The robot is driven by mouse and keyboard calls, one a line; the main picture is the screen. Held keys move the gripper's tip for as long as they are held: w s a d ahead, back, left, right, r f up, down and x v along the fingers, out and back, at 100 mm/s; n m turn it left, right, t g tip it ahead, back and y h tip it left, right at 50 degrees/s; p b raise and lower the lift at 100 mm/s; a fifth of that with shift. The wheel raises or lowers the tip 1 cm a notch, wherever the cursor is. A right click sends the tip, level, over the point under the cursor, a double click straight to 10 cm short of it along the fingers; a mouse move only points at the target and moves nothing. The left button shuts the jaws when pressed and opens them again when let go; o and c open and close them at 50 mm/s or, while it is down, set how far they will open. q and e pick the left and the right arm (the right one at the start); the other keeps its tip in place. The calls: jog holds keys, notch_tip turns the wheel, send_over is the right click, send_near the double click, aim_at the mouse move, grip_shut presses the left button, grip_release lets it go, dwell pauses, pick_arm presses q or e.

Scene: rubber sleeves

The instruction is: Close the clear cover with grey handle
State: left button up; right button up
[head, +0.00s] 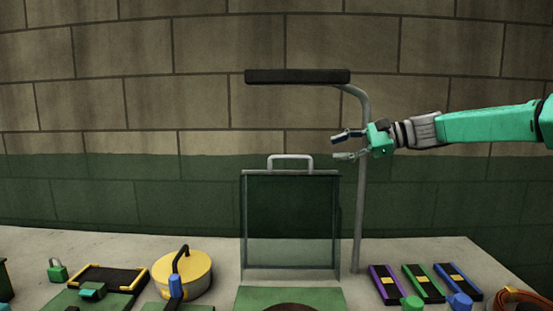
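The clear cover (290,222) stands upright and open at the back of the table in the head view. Its grey handle (290,157) is on its top edge. My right gripper (342,144) comes in from the right at about the height of the handle, a little above it and to its right. Its fingers are apart and empty, pointing left, and do not appear to touch the handle. My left gripper is not in view.
A lamp (297,76) on a curved grey pole (362,200) rises behind the cover's right side. A yellow round container (190,276), a black tray with yellow corners (107,275) and a green padlock (57,270) are left. Purple, green and blue blocks (424,283) lie right.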

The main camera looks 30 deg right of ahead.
aim_at(286, 158)
jog(key=shift+w+f, duration=0.15)
jog(key=shift+w, duration=0.15)
jog(key=x, duration=1.2)
jog(key=shift+a, duration=0.55)
jog(key=shift+w+f, duration=0.2)
jog(key=shift+w, duration=0.2)
jog(key=shift+a+r, duration=0.1)
jog(key=shift+a, duration=0.3)
jog(key=shift+c, duration=1.1)
jog(key=shift+a, duration=0.1)
grip_shut()
